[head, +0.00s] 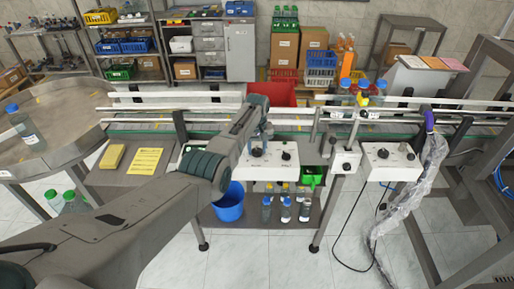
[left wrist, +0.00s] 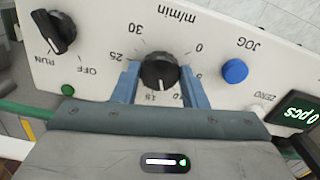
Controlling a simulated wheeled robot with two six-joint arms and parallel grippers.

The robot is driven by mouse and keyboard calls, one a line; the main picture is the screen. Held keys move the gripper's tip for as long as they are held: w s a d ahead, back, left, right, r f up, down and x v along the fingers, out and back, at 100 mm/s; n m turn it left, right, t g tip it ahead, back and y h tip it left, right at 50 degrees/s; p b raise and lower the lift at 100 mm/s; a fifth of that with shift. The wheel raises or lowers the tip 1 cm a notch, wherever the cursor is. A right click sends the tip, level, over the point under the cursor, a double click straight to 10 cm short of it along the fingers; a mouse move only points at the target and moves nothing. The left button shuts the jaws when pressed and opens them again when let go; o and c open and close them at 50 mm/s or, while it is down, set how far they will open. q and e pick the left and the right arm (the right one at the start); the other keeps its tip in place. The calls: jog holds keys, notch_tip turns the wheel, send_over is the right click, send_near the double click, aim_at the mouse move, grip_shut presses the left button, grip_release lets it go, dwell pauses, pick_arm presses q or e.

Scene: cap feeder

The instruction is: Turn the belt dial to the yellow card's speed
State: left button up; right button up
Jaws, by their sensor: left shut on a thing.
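The belt dial (left wrist: 159,72) is a black knob on a white panel marked in m/min, with 0, 25 and 30 readable around it. Its pale pointer mark appears to face down, near the 15. My left gripper (left wrist: 159,90) has its two blue fingers on either side of the knob and is shut on it. In the head view my left gripper (head: 265,131) is at the white control box (head: 268,165), and my arm hides part of it. The yellow card (head: 145,161) lies on the grey surface to the left; its print is too small to read. My right gripper is not in view.
The conveyor rail (head: 200,107) runs behind the box. More control boxes (head: 391,161) stand to the right.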

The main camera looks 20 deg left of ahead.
aim_at(257, 150)
pick_arm(q)
jog(key=shift+r+n, duration=0.1)
jog(key=shift+n, duration=1.8)
jog(key=o, duration=1)
notch_tip(257, 150, up, 11)
jog(key=shift+f+b, duration=0.1)
jog(key=shift+b, duration=1.1)
